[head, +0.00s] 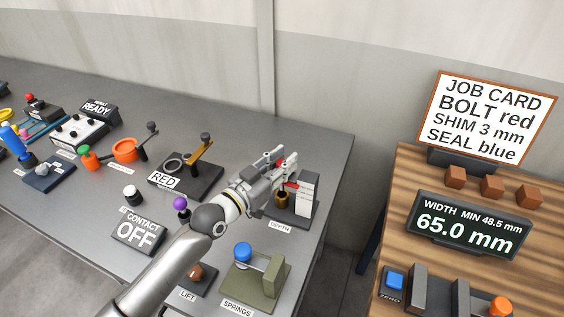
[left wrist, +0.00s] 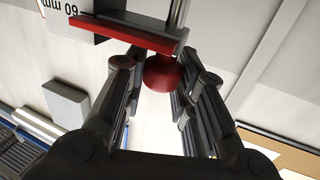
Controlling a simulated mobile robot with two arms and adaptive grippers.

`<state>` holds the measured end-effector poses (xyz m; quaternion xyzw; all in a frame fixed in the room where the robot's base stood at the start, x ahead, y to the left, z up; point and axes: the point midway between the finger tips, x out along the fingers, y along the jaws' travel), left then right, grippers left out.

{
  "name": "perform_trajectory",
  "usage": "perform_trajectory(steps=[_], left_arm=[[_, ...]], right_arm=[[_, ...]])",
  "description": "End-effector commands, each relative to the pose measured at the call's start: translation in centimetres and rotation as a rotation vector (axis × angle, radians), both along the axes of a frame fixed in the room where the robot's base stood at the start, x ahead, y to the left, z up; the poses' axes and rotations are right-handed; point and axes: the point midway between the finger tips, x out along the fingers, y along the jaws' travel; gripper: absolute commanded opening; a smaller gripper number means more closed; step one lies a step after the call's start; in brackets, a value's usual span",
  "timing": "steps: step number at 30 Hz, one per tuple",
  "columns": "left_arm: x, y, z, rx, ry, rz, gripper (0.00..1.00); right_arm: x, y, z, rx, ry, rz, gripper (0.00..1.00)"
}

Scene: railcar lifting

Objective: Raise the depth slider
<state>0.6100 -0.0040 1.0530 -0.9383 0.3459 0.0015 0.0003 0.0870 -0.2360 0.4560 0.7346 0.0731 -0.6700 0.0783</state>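The depth slider stands at the table's right end behind the DEPTH label (head: 280,226). It has a white upright scale (head: 303,192) and a red slide piece, partly hidden by my gripper. In the left wrist view the red slide bar (left wrist: 128,34) and its round red knob (left wrist: 162,73) show beside a metal rod, near an upside-down 60 mm mark. My left gripper (head: 280,165) is at the slider; it also shows in the left wrist view (left wrist: 160,80). Its fingers are apart, on both sides of the knob; a gap shows on the left, and contact on the right is unclear. My right gripper is out of view.
A brass cylinder (head: 282,200) sits below the gripper. The SPRINGS device (head: 262,280) with a blue knob is nearer the front. The RED device (head: 190,178), purple knob (head: 181,203) and CONTACT OFF display (head: 138,232) lie left. A wooden bench (head: 408,180) stands right, across a gap.

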Motion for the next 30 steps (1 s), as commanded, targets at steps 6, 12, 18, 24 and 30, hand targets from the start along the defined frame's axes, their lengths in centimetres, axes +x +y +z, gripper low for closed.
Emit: perform_trajectory(steps=[6,12,18,24,30], left_arm=[[0.1,0.0,0.3,-0.003,-0.005,0.001,0.34],[-0.2,0.2,0.2,-0.002,-0.002,0.001,0.34],[-2.3,2.0,0.1,0.001,-0.002,0.0,0.34],[-5.7,4.9,0.1,0.001,-0.003,0.0,0.34],[-8.1,7.0,0.2,-0.001,-0.004,0.001,0.34]], right_arm=[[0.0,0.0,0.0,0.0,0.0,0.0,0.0],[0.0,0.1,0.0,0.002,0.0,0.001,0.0],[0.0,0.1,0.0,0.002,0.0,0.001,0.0],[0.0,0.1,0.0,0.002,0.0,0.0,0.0],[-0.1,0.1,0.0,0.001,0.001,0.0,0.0]])
